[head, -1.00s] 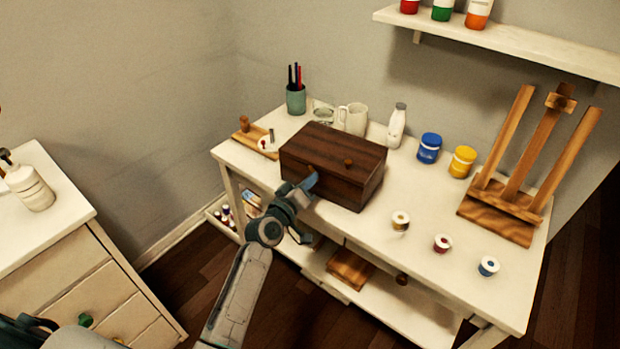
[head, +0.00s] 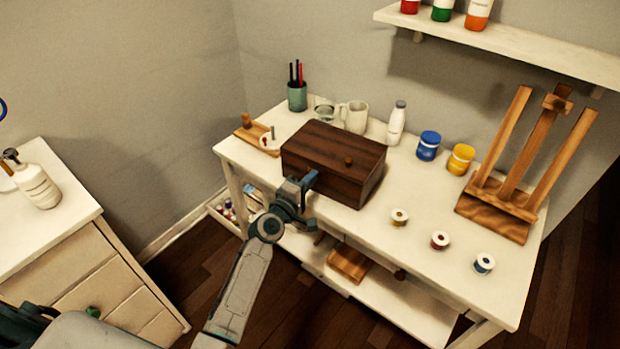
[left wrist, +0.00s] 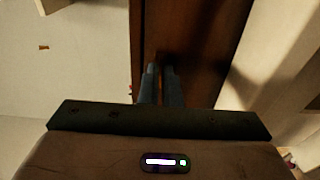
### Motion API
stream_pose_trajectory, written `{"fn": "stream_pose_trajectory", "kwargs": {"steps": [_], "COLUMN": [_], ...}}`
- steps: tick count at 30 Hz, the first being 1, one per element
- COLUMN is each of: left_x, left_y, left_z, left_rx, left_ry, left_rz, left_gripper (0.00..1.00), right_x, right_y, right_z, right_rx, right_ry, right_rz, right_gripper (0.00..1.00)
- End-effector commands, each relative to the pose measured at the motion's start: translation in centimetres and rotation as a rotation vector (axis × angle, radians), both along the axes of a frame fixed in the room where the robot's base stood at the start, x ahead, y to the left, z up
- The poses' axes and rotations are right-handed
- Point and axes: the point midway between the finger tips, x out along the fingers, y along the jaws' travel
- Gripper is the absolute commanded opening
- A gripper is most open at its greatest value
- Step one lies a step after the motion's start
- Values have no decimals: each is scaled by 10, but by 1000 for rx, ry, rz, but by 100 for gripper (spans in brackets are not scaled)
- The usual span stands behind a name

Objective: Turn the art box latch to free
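The art box (head: 325,160) is a dark brown wooden box, closed, on the white desk. A small round brown knob (head: 348,161) shows on it. A second small knob at its left front, visible earlier, is hidden behind my left gripper (head: 309,180), so I cannot see how the latch is turned. The left gripper's tips are at the box's left front. In the left wrist view, its two dark fingers (left wrist: 161,72) lie close together with a narrow gap, against the dark wood (left wrist: 190,35). I cannot make out what is between the tips. My right gripper is not in view.
A mug (head: 355,117), a white bottle (head: 397,123) and a pen cup (head: 297,97) stand behind the box. Blue (head: 428,146) and yellow (head: 461,159) jars, an easel (head: 500,205) and three small pots are to the right.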

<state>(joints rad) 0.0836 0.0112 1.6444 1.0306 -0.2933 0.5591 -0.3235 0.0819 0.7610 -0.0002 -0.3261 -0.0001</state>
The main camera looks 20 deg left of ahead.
Motion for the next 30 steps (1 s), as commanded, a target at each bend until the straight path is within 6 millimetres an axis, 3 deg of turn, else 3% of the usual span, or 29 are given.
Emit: {"fn": "stream_pose_trajectory", "kwargs": {"steps": [17,18,21,30], "left_x": [0,0,0,-2], "left_y": [0,0,0,1], "left_z": [-1,-1,-1,-1], "left_rx": [-28,-28,-27,-26], "left_ry": [9,9,9,8], "left_rz": [0,0,0,0], "left_gripper": [0,11,25,25], "right_x": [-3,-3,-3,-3], "right_y": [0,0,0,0], "right_z": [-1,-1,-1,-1], "right_rx": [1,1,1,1], "right_ry": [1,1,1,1], "right_rz": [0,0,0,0], "right_gripper": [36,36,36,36]}}
